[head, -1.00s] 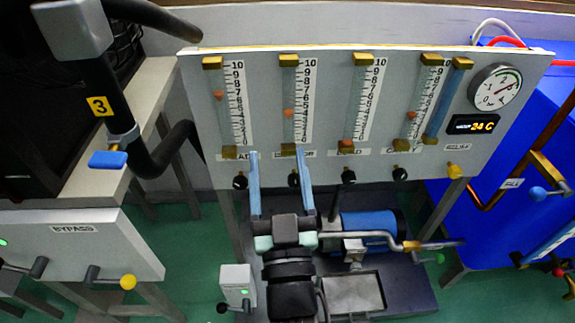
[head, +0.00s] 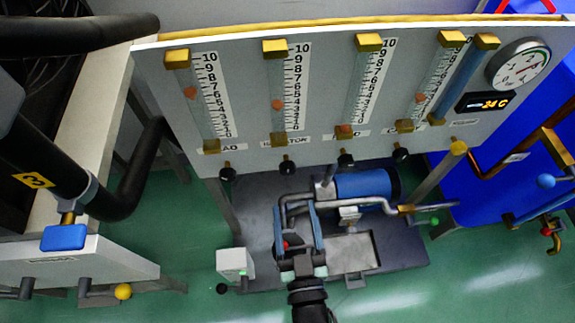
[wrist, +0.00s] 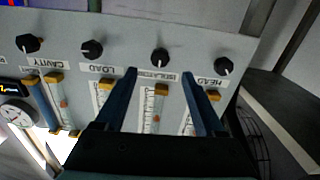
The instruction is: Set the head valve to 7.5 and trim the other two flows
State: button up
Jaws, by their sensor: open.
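The flow panel (head: 250,155) carries upright tubes with floats and black knobs below. The leftmost, HEAD, has its float (head: 190,92) near 7. Its knob (head: 227,174) also shows in the wrist view (wrist: 223,66). The second tube's float (head: 277,104) is around 5, above its knob (head: 287,167). The third, LOAD, has its float (head: 344,130) near the bottom, above its knob (head: 346,160). The CAVITY float (head: 421,97) sits partway up, above its knob (head: 400,155). My gripper (head: 297,208) is open and empty, apart from the knobs; in the wrist view its fingers straddle the second tube.
A round gauge (head: 518,64) and a 24 C display (head: 486,101) are at the panel's right. A blue cylinder (head: 365,185) and bent pipe (head: 380,205) lie below the panel. A black hose (head: 140,185) and blue-handled valve (head: 64,238) stand left. A blue cabinet (head: 480,180) is right.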

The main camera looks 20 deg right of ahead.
aim_at(288, 174)
jog(key=b+x, duration=0.1)
jog(key=x, duration=0.9)
grip_shut()
